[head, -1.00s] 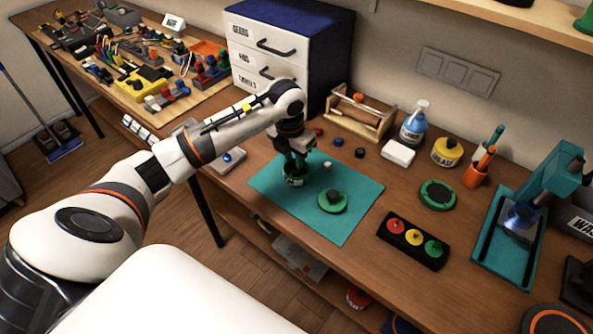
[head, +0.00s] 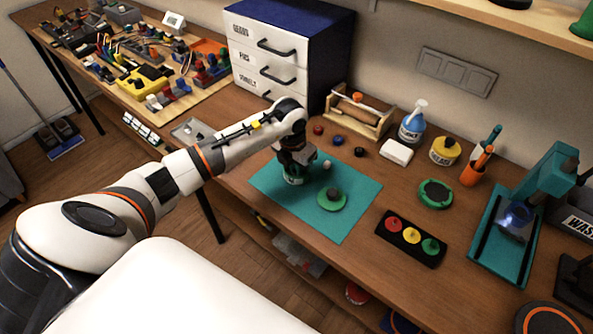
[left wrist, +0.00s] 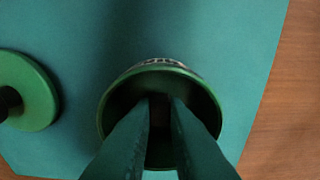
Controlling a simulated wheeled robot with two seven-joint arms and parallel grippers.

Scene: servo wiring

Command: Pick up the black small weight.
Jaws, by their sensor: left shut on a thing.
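A green round cup (head: 292,181) with lettering on its side stands on the teal mat (head: 353,220); it also shows in the left wrist view (left wrist: 212,108). My left gripper (head: 294,166) points down into this cup. In the left wrist view its two fingers (left wrist: 162,103) reach inside the rim and are shut on a small dark thing (left wrist: 160,112) between them. That thing is mostly hidden by the fingers and shadow, so I cannot make out its shape. My right gripper is not in view.
A green disc with a dark knob (head: 332,200) and a small pale piece (head: 326,164) are close by on the mat. Red, blue and black discs (head: 359,152) lie behind it. A black holder with coloured knobs (head: 411,240) stands to the right.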

